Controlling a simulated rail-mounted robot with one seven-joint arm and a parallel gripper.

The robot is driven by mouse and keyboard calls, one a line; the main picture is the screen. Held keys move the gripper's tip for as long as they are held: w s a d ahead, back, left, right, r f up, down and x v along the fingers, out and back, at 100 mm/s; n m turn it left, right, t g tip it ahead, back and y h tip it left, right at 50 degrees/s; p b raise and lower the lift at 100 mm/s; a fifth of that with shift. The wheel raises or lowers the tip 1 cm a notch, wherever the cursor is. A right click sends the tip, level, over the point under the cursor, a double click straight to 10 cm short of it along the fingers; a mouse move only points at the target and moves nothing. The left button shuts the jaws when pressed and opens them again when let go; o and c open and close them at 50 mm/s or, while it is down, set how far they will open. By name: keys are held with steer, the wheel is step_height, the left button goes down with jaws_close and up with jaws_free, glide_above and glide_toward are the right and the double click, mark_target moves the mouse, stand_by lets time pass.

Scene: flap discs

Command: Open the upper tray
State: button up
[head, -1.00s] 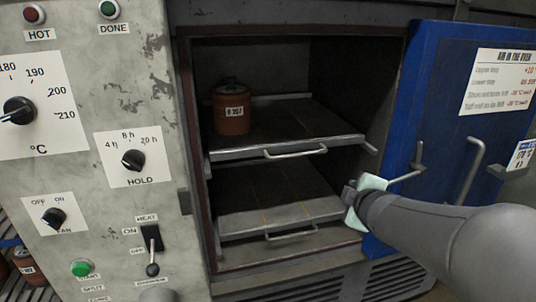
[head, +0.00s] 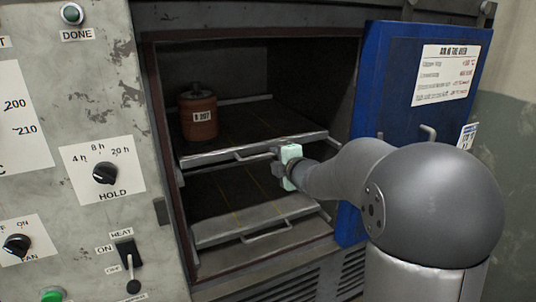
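The upper tray (head: 245,123) is a dark shelf with a pale front lip and a bar handle (head: 250,156), inside the open oven. A brown canister (head: 198,119) labelled B 207 stands upright on its left part. My gripper (head: 283,154) is in front of the tray, at the right end of the upper handle. The arm link and the pale green gripper body hide the handle's right end. I cannot tell whether the fingers are around the handle or whether they are open.
The lower tray (head: 255,219) sits below with its own handle (head: 265,233). The blue oven door (head: 400,95) stands open on the right. A grey control panel (head: 75,230) with knobs and switches is on the left.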

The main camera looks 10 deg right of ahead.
mark_target(269, 155)
steer(key=x, duration=0.5)
jaws_close()
steer(key=shift+s, duration=0.15)
